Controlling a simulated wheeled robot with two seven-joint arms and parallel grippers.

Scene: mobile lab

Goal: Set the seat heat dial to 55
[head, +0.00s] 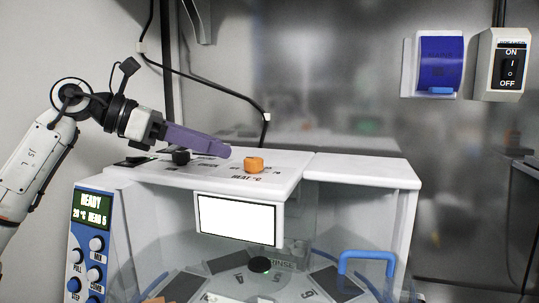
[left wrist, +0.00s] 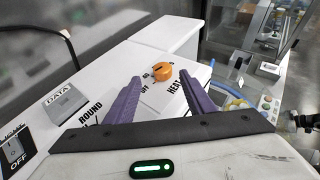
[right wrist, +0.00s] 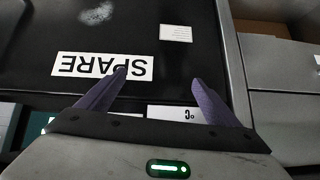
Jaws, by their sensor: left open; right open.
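The orange heat dial (head: 254,163) sits on top of the white machine (head: 360,168), near its middle. In the left wrist view this gripper (left wrist: 161,82) is open and empty, apart from the dial. My right gripper (right wrist: 158,77) is open and empty, away from the machine top.
A black knob (head: 180,157) stands on the machine top left of the dial. Below are a display reading READY (head: 91,211), a white screen (head: 237,219) and a blue handle (head: 367,257). A black panel marked SPARE (right wrist: 190,35) faces my right gripper. A breaker switch (head: 509,72) hangs on the wall.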

